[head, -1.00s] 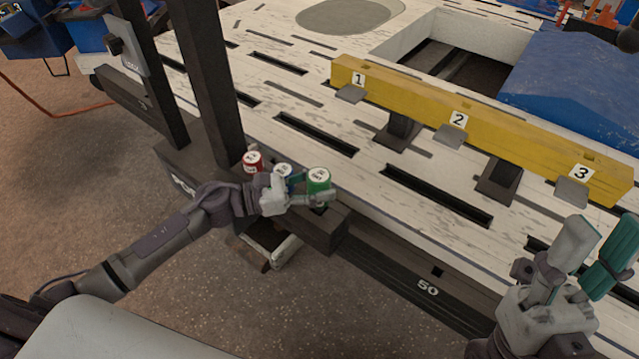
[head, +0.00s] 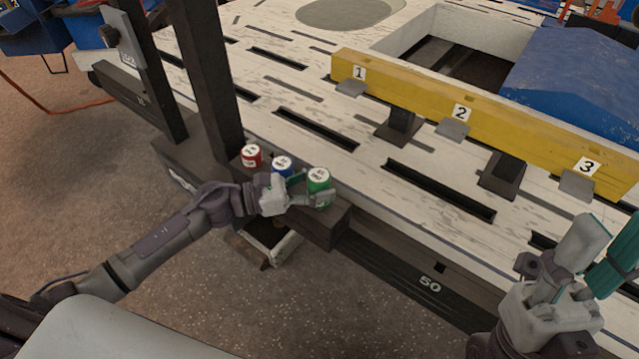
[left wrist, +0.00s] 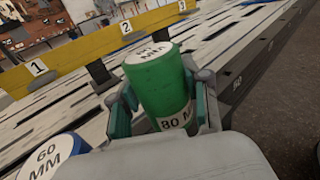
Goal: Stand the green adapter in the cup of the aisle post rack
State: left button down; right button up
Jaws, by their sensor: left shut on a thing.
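The green adapter (head: 319,184), a cylinder with a white label on top, is upright at the right end of a dark rack block (head: 330,222) beside the dark post. My left gripper (head: 308,198) is shut around its side. The left wrist view shows the green adapter (left wrist: 160,88), marked 80 MM, between both fingers. Its bottom is hidden, so I cannot tell whether it rests in a cup or is held just above. My right gripper (head: 594,262) is apart from it at the lower right, fingers spread and empty.
A blue adapter (head: 283,172) and a red adapter (head: 251,162) stand in a row left of the green one. A yellow beam (head: 410,98) with numbered plates crosses the pale slotted bench (head: 300,100).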

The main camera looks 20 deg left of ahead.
pick_arm(q)
jog(key=shift+f+b, duration=0.3)
jog(key=shift+f, duration=0.05)
jog(key=shift+c, duration=2.3)
grip_release()
jog(key=shift+f, duration=0.1)
notch_tip(320, 180, up, 10)
jog(key=shift+r, duration=0.1)
